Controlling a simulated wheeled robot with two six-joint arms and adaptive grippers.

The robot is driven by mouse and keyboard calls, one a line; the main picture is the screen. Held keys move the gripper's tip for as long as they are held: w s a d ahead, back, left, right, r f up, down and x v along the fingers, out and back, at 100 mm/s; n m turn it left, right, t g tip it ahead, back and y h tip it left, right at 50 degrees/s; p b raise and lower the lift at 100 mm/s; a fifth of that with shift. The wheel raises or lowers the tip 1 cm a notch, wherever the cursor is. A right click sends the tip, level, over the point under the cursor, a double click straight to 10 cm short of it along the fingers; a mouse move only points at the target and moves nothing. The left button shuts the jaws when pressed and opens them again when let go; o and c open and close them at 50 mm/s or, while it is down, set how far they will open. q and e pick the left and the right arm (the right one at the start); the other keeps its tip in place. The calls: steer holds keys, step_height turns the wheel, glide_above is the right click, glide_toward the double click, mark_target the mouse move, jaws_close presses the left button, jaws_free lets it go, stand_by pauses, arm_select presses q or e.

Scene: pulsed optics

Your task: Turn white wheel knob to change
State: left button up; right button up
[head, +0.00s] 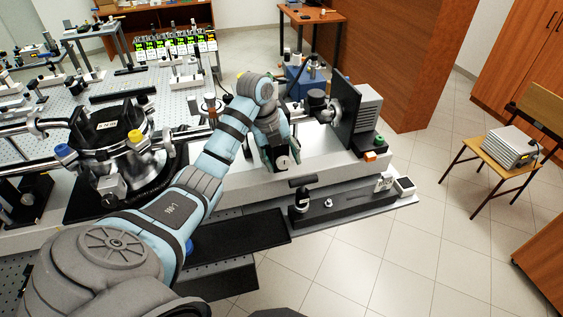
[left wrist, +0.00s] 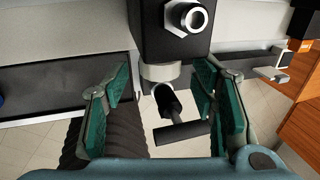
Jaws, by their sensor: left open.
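In the left wrist view, a short white cylindrical knob (left wrist: 160,72) sits below a black block. A dark rod with a black crossbar hangs below it. My left gripper (left wrist: 165,92) is open, with one green-padded finger on each side of the knob and gaps showing between. In the head view, my left gripper (head: 277,150) is at the front edge of the optical table, beside a small white round part (head: 284,162). I cannot tell for sure whether this is the same knob. My arm and gripper hide part of the mount there. My right gripper is not in view.
The black block with a metal hex fitting (left wrist: 187,16) is just above the fingers. A grey box with a black plate (head: 366,112) stands to the right. A dark ledge (head: 345,207) with small fittings runs below the table edge.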

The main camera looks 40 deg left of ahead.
arm_select(q)
steer(key=shift+w+d+f, duration=0.1)
steer(key=shift+w+f, duration=0.1)
steer(key=shift+f, duration=0.45)
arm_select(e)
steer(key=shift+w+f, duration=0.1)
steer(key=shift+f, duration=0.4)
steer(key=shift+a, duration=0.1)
arm_select(q)
steer(key=shift+r, duration=0.1)
steer(key=shift+c, duration=0.6)
steer(key=c, duration=1)
